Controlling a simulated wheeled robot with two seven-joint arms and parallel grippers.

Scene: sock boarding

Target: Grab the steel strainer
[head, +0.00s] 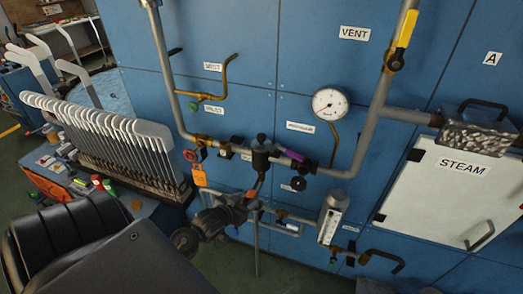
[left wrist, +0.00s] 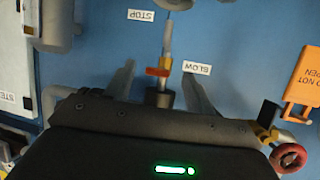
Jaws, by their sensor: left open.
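No part is labelled as the strainer. The likeliest one is a dark, upright metal body (head: 262,158) on the horizontal pipe, with a leg slanting down; I cannot be sure of it. My left gripper (head: 247,203) is just below it in the head view, partly hiding what is behind. In the left wrist view, which is upside down, my left gripper (left wrist: 160,88) is open, its fingers on either side of a dark cylinder (left wrist: 160,99) with a brass valve and red lever (left wrist: 158,72). I cannot tell whether they touch it. My right gripper is not in view.
An orange tag (head: 200,178) and red handwheel (head: 190,155) are left of the gripper. A sight gauge (head: 333,215), purple lever (head: 292,155) and pressure gauge (head: 330,103) are right. Sock boards (head: 115,135) stand at left. A STEAM cabinet (head: 450,190) is far right.

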